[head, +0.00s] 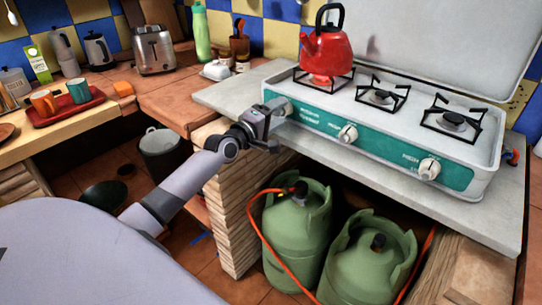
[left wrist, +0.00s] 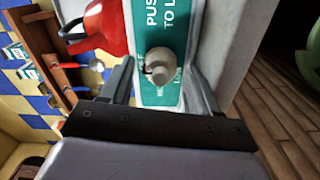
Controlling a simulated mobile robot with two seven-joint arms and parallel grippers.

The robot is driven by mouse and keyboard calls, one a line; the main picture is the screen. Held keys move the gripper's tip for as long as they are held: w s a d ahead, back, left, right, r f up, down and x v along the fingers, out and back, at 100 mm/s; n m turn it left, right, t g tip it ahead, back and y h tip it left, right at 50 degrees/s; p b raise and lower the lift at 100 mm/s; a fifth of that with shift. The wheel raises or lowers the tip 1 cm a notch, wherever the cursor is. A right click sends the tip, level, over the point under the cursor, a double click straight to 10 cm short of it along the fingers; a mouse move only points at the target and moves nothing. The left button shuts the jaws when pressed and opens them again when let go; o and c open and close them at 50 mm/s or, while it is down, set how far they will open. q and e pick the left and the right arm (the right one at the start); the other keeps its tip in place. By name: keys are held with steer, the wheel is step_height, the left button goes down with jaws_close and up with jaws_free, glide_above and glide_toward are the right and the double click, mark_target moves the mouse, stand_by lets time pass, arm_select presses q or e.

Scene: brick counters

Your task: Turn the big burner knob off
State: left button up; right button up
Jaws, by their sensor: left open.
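The camping stove (head: 385,150) has a teal front panel with three cream knobs: a left knob (head: 288,109), a middle knob (head: 348,133) and a right knob (head: 429,168). My left gripper (head: 279,126) is at the left end of the panel, in front of the left knob. In the left wrist view, the left knob (left wrist: 160,64) shows between the two open fingers of my left gripper (left wrist: 160,80), with gaps on both sides. I cannot tell which knob belongs to the big burner. My right gripper is out of view.
A red kettle (head: 327,55) stands on the left burner, above my left gripper. The middle burner (head: 381,96) and right burner (head: 453,121) are bare. Green gas bottles (head: 297,225) with an orange hose stand under the counter (head: 225,96).

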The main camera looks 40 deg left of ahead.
arm_select(q)
steer(key=n, duration=0.4)
steer(key=shift+d, duration=0.15)
steer(key=n+p, duration=0.1)
steer(key=n, duration=0.4)
steer(key=n+p, duration=0.1)
steer(key=n, duration=0.3)
steer(key=shift+r+n, duration=0.15)
steer(key=shift+n, duration=0.15)
steer(key=n, duration=0.3)
steer(key=shift+a+n, duration=0.2)
steer(key=shift+n, duration=0.2)
steer(key=s+p, duration=0.2)
steer(key=s, duration=0.6)
steer(key=s+d+f+m+g+p, duration=0.1)
steer(key=s+d+f+m+g, duration=0.1)
steer(key=s+d+f+m, duration=0.5)
steer(key=s+d+f+m+g+h+p, duration=0.1)
steer(key=s+d+f+m+g, duration=0.2)
steer(key=m, duration=1.4)
steer(key=shift+s+d+f+g, duration=0.3)
steer(key=shift+s+d+f, duration=1.75)
steer(key=shift+s+f, duration=0.95)
steer(key=shift+w+f, duration=0.25)
steer(key=shift+f, duration=0.15)
